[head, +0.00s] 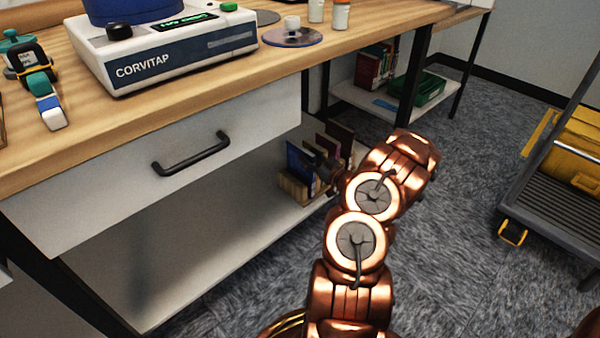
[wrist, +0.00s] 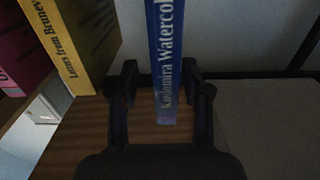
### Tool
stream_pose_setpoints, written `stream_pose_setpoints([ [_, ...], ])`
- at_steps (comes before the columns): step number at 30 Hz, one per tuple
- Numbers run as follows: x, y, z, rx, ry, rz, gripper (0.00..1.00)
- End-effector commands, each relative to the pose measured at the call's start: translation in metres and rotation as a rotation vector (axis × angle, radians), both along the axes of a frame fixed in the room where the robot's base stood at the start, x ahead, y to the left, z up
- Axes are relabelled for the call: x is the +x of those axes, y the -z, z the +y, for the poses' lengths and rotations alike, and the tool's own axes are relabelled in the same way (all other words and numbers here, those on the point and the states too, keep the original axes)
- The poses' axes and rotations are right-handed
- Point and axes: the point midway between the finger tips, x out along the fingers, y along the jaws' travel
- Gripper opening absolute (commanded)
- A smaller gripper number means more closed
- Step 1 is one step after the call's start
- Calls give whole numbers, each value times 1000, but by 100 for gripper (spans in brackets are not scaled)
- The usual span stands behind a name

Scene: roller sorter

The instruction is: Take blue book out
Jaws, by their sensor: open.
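The blue book (head: 299,165) stands upright in a small wooden holder (head: 293,188) on the shelf under the workbench. In the wrist view the blue book's spine (wrist: 165,60) faces me, with the text "Kadomira Watercol…" on it. My gripper (wrist: 160,100) is open, with one finger on each side of the spine's lower end. I cannot tell whether either finger touches the book. In the head view my arm partly hides the holder, and the fingertips are hard to make out beside the books.
A yellow book (wrist: 75,40) and a pink book (wrist: 20,50) stand left of the blue one. The drawer (head: 160,175) and bench top (head: 200,95) overhang the shelf (head: 190,240). The shelf is bare left of the holder. A cart (head: 560,200) stands at the right.

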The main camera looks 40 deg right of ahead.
Motion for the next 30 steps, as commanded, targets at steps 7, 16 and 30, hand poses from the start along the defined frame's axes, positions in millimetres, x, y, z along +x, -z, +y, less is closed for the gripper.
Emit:
stream_pose_setpoints([
  [7, 29, 3, 5, -1, -3, 3, 48],
  [16, 39, 1, 5, 0, -3, 3, 48],
  [30, 39, 1, 5, 1, -4, 2, 11],
])
